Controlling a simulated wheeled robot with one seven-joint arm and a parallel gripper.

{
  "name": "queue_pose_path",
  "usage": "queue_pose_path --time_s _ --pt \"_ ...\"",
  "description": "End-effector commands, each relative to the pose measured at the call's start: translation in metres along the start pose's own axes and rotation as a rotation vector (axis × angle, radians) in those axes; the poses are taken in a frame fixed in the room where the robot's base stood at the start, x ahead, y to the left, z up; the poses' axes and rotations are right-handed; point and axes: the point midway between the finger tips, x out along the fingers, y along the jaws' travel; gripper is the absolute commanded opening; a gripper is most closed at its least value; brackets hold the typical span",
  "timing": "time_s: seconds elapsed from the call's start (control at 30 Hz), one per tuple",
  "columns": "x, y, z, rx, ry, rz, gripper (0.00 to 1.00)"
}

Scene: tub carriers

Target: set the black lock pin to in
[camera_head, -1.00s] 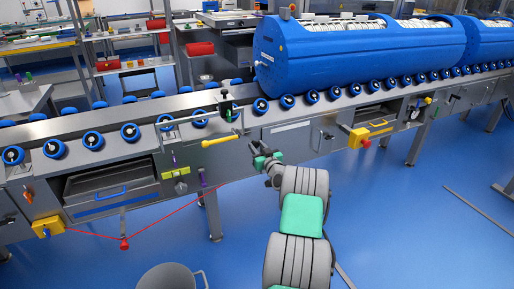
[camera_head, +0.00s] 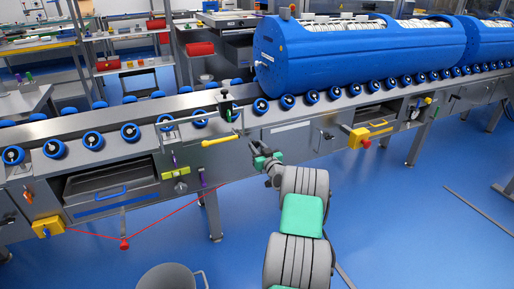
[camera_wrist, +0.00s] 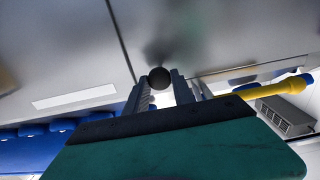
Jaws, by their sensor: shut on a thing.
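The black lock pin shows in the wrist view as a round black knob (camera_wrist: 159,77) in front of the grey metal panel. My gripper (camera_wrist: 161,88) has one finger on each side of the knob and is shut on it. In the head view my gripper (camera_head: 258,150) is up against the front of the conveyor, right of the yellow handle. The knob is hidden there by my gripper. How deep the pin sits in the panel cannot be told.
A yellow handle (camera_head: 220,141) sticks out close left of my gripper. A yellow box with a red button (camera_head: 360,138) is to the right. A large blue tub (camera_head: 360,55) rests on the rollers above. A red cord (camera_head: 165,221) hangs lower left.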

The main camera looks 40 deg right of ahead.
Motion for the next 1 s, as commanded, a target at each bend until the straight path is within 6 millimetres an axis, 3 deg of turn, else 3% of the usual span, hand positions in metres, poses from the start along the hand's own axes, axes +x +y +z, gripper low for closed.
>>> queue_pose_path --time_s 0.4,0.7,0.97,1.0 --pt "0.001 0.000 0.001 0.000 0.000 -0.001 0.00" --pt "0.026 -0.001 0.002 -0.003 0.003 -0.003 0.00" --pt "0.028 -0.001 -0.002 -0.002 0.002 -0.003 0.00" --pt "0.028 -0.001 -0.002 -0.003 0.002 -0.003 0.32"
